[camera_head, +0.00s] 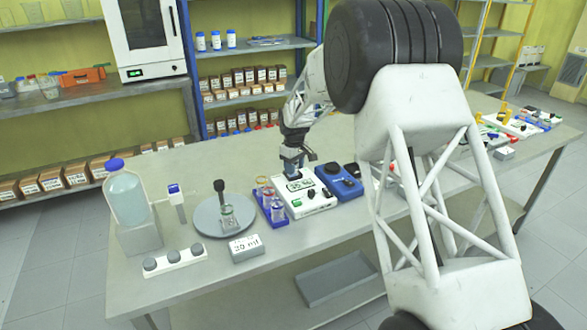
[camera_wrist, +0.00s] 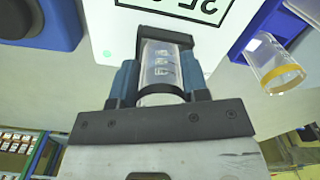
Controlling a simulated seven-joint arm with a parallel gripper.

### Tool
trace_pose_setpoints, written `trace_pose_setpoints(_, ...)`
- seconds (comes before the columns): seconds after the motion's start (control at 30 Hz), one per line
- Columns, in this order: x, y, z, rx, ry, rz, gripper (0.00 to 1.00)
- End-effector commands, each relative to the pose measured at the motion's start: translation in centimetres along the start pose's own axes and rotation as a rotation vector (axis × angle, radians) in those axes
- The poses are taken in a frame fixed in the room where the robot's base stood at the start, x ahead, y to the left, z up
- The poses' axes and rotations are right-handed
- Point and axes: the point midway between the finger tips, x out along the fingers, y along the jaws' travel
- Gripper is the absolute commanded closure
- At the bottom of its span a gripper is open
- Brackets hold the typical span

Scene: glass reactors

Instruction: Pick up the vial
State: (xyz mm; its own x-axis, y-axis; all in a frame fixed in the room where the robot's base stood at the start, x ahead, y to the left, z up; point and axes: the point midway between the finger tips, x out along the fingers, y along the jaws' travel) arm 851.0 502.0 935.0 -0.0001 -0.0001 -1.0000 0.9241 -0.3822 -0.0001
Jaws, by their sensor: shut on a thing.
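My gripper (camera_wrist: 161,82) is shut on a clear glass vial (camera_wrist: 162,62) with white markings, held between its two blue-grey fingers. In the head view my gripper (camera_head: 294,163) is low over the white device with a display (camera_head: 306,197). I cannot make out the vial there. In the wrist view the vial's far end is close to the device's white face (camera_wrist: 112,30); I cannot tell whether they touch.
A blue rack (camera_head: 277,215) with glass vials stands left of the white device; one vial with a yellow ring (camera_wrist: 275,68) shows in the wrist view. A blue device (camera_head: 339,181) is close on the right. A round grey stand (camera_head: 207,221) and a large bottle (camera_head: 126,196) are further left.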

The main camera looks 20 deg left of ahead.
Motion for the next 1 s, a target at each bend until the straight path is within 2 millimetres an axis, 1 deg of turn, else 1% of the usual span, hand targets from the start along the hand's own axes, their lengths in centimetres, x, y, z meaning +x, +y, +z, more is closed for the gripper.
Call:
trace_pose_setpoints(0.17,-0.6,0.0,0.0,0.000,0.001,0.001,0.79)
trace_pose_setpoints(0.27,-1.3,0.0,0.0,0.000,0.002,0.002,0.79)
trace_pose_setpoints(0.47,-3.6,0.0,0.0,0.000,0.002,0.001,0.79)
trace_pose_setpoints(0.77,-4.0,-2.0,2.7,0.000,0.001,0.001,0.79)
trace_pose_setpoints(1.0,-4.3,-4.1,5.5,0.000,0.000,0.000,0.79)
